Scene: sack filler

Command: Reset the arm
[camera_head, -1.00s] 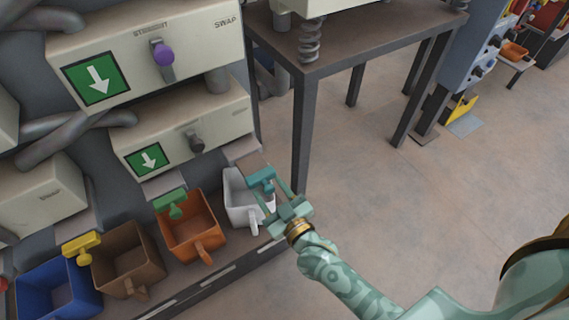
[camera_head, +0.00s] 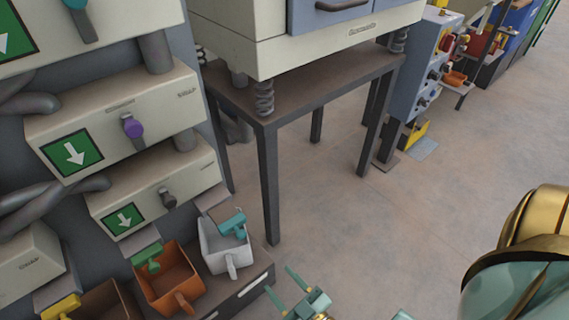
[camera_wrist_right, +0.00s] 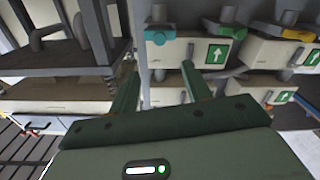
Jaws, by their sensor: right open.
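My right gripper (camera_head: 280,282) shows at the bottom of the head view, a little right of the white bin (camera_head: 212,257) and apart from it. Its two fingers are spread with nothing between them. In the right wrist view the same gripper (camera_wrist_right: 157,80) has its fingers apart, with machine boxes with green arrow signs beyond them. Most of my right arm is below the head view's edge. My left gripper is in neither view now.
A dark table (camera_head: 268,185) carries a cream machine (camera_head: 250,50). The floor (camera_head: 420,220) to the right is open.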

